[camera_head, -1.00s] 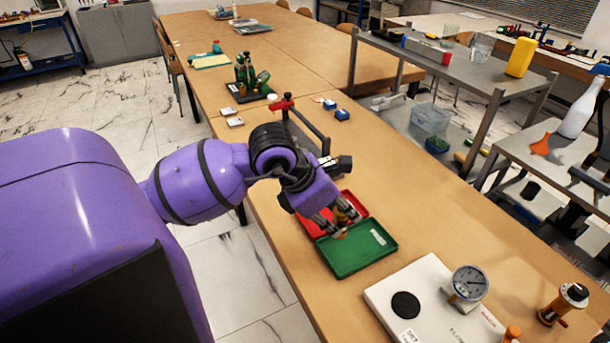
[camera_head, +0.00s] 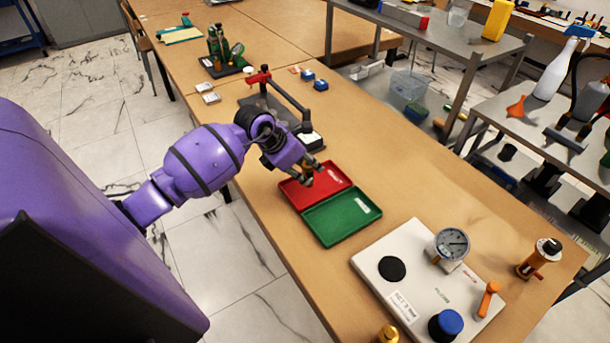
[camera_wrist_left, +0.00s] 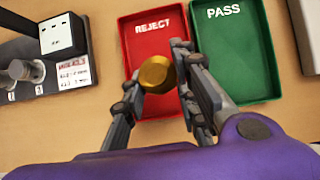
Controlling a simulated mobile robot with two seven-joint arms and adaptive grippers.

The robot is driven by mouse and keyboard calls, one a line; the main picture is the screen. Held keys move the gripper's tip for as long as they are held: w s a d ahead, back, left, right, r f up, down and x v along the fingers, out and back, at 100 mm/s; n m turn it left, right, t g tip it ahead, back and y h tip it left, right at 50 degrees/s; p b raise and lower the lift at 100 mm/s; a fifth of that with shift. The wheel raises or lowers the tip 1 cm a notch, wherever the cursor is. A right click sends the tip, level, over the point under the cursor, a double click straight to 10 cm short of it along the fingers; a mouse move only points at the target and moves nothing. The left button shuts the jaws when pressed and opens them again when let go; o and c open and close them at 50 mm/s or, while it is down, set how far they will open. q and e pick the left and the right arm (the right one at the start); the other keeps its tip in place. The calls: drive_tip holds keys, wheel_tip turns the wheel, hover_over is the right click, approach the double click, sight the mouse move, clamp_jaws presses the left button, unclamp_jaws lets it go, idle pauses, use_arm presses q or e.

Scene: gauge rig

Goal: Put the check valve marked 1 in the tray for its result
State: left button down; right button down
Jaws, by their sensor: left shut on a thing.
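My left gripper (camera_head: 310,175) is shut on a brass-coloured valve, which shows between the fingers in the left wrist view (camera_wrist_left: 157,74). I see its round end; no number is readable on it. The gripper holds it over the red tray (camera_head: 294,198), marked REJECT in the left wrist view (camera_wrist_left: 130,45). The red tray shows no other item in its visible part. The green tray (camera_head: 340,220), marked PASS in the left wrist view (camera_wrist_left: 245,50), is beside it and empty. My right gripper is not in view.
A white panel (camera_head: 420,290) with a dial gauge (camera_head: 452,243) stands nearer, past the green tray. A dark-based rig with a red handle (camera_head: 260,78) stands beyond the red tray. Table right of the trays is clear.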

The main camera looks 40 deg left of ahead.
sight(305, 174)
use_arm(q)
drive_tip(key=shift+w+a+f, duration=0.25)
drive_tip(key=shift+w+f, duration=0.1)
drive_tip(key=shift+f, duration=0.05)
drive_tip(key=shift+w+a+f, duration=0.1)
drive_tip(key=shift+f, duration=1.55)
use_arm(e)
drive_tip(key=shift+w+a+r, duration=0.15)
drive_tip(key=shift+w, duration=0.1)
use_arm(q)
drive_tip(key=shift+f, duration=0.15)
drive_tip(key=c, duration=1.4)
unclamp_jaws()
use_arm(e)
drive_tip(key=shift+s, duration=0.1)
use_arm(q)
drive_tip(key=shift+r, duration=0.3)
drive_tip(key=v, duration=1.1)
drive_tip(key=shift+s+r, duration=0.25)
drive_tip(key=shift+r, duration=0.05)
